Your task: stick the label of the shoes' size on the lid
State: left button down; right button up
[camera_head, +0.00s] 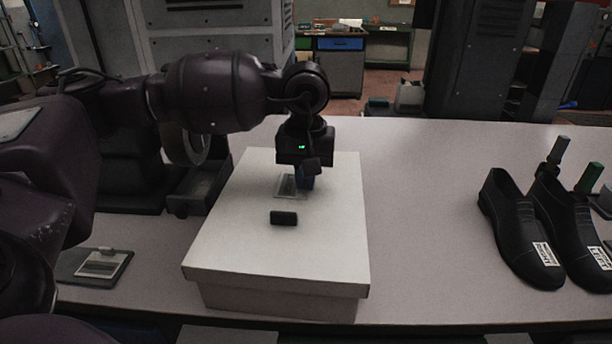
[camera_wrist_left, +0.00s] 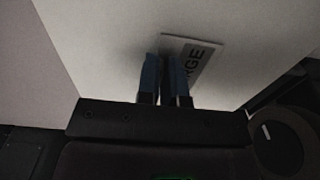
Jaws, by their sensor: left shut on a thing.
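The closed shoe box has a pale lid (camera_head: 235,245) and stands on the table in the middle of the head view. My left gripper (camera_head: 305,182) points down over the far part of the lid. Its blue fingers (camera_wrist_left: 165,78) are shut on a pale label (camera_wrist_left: 204,62) with dark letters, of which "RGE" shows. The label (camera_head: 287,186) is at or just above the lid; I cannot tell whether it lies flat against it. The gripped edge is hidden by the fingers. My right gripper is not in view.
A small dark block (camera_head: 284,218) lies on the lid, nearer than the label. Two black shoes (camera_head: 522,235) (camera_head: 574,232) with white tags stand at the right. A dark plate with a pale label (camera_head: 103,263) lies at the left. The table between box and shoes is clear.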

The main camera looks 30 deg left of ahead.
pick_arm(q)
jog(key=shift+f, duration=0.2)
dwell(0.3)
jog(key=shift+s+f, duration=0.1)
dwell(0.5)
jog(key=c, duration=1.2)
grip_release()
jog(key=o, duration=0.5)
jog(key=shift+r, duration=0.2)
jog(key=shift+r+p, duration=0.45)
jog(key=shift+r, duration=1.15)
jog(key=shift+r+p, duration=0.65)
jog(key=shift+r, duration=1.25)
